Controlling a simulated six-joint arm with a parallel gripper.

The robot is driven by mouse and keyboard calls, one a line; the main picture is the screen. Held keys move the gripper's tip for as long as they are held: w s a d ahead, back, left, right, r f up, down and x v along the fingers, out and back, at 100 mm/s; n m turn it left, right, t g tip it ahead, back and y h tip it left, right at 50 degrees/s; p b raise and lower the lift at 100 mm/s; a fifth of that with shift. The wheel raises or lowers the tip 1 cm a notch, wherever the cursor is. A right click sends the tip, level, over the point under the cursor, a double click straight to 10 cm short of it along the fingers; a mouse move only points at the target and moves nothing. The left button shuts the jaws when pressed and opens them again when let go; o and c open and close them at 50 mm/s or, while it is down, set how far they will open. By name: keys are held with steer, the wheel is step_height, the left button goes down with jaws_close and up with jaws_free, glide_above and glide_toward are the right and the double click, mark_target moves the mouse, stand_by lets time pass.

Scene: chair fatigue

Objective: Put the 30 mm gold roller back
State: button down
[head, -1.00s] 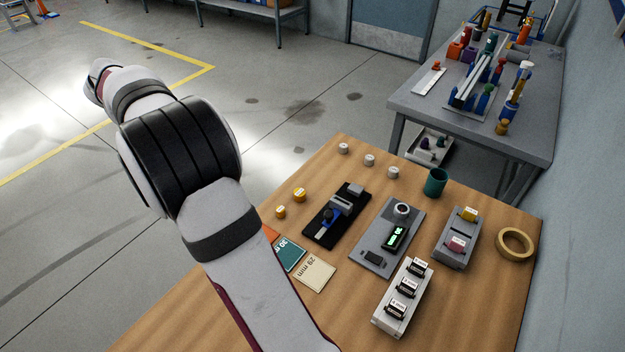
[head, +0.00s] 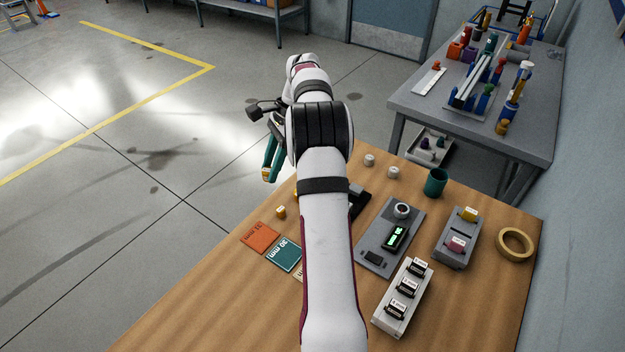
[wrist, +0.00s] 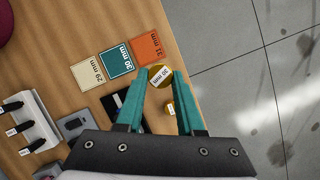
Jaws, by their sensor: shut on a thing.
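My gripper (head: 267,168) hangs at the left edge of the table, with teal fingers pointing down. In the wrist view, my gripper (wrist: 160,82) is shut on a gold roller (wrist: 159,75) whose label appears to read 30 mm, upside down. The held roller (head: 266,176) shows small at the fingertips in the head view. A teal 30 mm card (head: 284,253) lies on the table between an orange 31 mm card (wrist: 146,47) and a cream 29 mm card (wrist: 88,73). Another gold roller (head: 281,211) stands on the table, and one more is mostly hidden by my arm.
A grey gauge base (head: 377,258) with a lit display, a white block stand (head: 402,318), a grey block holder (head: 457,258), a teal cup (head: 436,182) and a tape ring (head: 515,246) occupy the table's right. White rollers (head: 393,172) stand at the back. My arm covers much of the black fixture.

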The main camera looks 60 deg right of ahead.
steer(key=s+d+f+m+t+h, duration=0.1)
steer(key=s+d+f+m+h, duration=0.15)
steer(key=s+d+m, duration=0.55)
steer(key=s+d+f+m+t+h, duration=0.25)
steer(key=d+m, duration=0.25)
steer(key=d, duration=0.6)
steer(key=shift+m+g+y, duration=0.3)
steer(key=shift+m+g, duration=0.1)
steer(key=shift+g, duration=0.15)
steer(key=w+f, duration=0.2)
steer(key=w, duration=0.1)
steer(key=w+a+f, duration=0.1)
steer(key=w+f, duration=0.1)
steer(key=w, duration=0.2)
steer(key=w+f, duration=0.3)
steer(key=shift+w+a, duration=0.2)
steer(key=shift+a, duration=0.05)
steer(key=shift+w+f, duration=0.15)
steer(key=shift+f, duration=1.95)
steer(key=shift+f, duration=0.15)
steer(key=c, duration=0.5)
jaws_free()
